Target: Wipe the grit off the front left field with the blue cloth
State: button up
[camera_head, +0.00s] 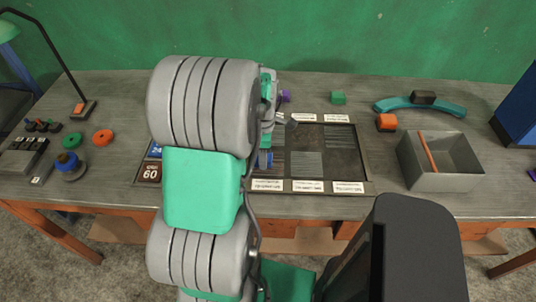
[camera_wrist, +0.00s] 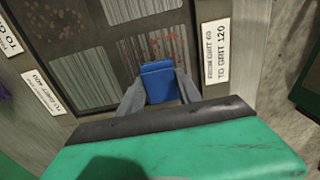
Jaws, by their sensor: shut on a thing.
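The blue cloth (camera_wrist: 158,82) is a small folded block between the two fingers of my gripper (camera_wrist: 157,92) in the wrist view. The gripper is shut on it. In the head view the cloth (camera_head: 265,159) shows only in part beside my arm. The front left field (camera_wrist: 150,48) is a striped grey square with reddish-brown grit specks scattered over it, beside the label from grit 60 to grit 120 (camera_wrist: 215,48). The cloth is over this field's near part and hides some of it. I cannot tell whether it touches the surface. In the head view my arm covers much of this field.
The dark framed panel (camera_head: 367,180) has other striped fields and white labels. A grey open bin (camera_head: 467,171) with an orange stick stands to its right.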

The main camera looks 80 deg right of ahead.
aim_at(274, 163)
dwell(0.3)
jog(key=shift+s+d+f, duration=0.1)
jog(key=shift+s+d, duration=0.1)
jog(key=shift+s, duration=0.75)
jog(key=shift+s+d+f, duration=0.1)
jog(key=shift+s+d, duration=0.1)
jog(key=shift+s, duration=0.7)
jog(key=shift+w, duration=0.15)
jog(key=shift+w+a, duration=0.25)
jog(key=shift+w, duration=0.65)
jog(key=shift+w+a, duration=0.2)
jog(key=shift+w, duration=0.7)
jog(key=shift+s+d, duration=0.25)
jog(key=shift+s, duration=0.8)
